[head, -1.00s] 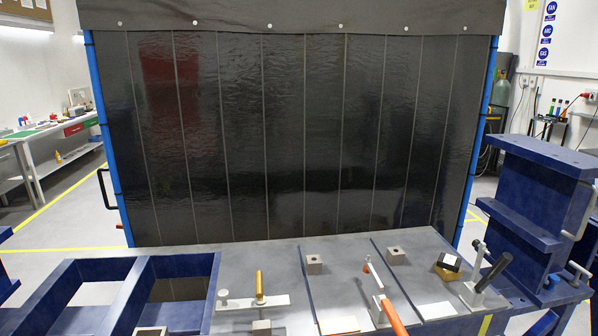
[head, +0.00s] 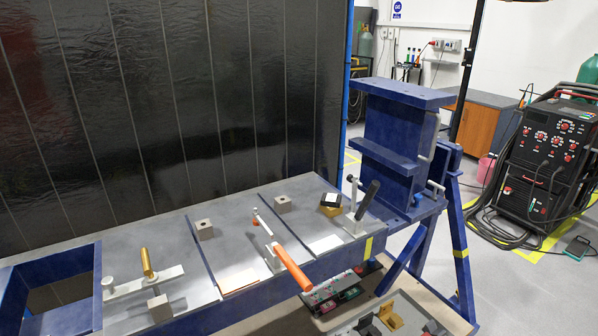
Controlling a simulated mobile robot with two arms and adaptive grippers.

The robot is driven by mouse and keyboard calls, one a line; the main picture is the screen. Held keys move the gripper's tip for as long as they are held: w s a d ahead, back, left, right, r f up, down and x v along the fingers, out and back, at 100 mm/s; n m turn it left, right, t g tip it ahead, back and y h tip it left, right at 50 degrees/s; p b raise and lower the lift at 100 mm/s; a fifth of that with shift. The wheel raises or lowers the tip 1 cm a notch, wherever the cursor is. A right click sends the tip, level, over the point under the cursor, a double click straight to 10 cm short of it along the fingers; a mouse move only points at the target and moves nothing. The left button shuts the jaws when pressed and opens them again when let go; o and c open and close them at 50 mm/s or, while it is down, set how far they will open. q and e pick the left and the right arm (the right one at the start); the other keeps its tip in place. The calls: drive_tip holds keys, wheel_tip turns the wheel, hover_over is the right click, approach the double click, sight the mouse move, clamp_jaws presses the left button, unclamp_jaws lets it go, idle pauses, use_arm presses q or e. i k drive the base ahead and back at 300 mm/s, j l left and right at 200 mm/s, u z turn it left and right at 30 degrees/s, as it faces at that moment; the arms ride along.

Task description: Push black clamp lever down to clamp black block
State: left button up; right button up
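The black clamp lever (head: 368,200) is at the right end of the jig table. It stands tilted upward from its pale metal clamp base (head: 354,226). Neither of my grippers is in view.
Left of it are a clamp with an orange lever (head: 292,268), a clamp with a gold lever (head: 147,263) and grey blocks (head: 282,204). A blue upright fixture (head: 400,135) stands close on the right. A tray of parts (head: 385,315) lies below.

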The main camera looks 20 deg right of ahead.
sight(375, 186)
drive_tip(key=z, duration=1.2)
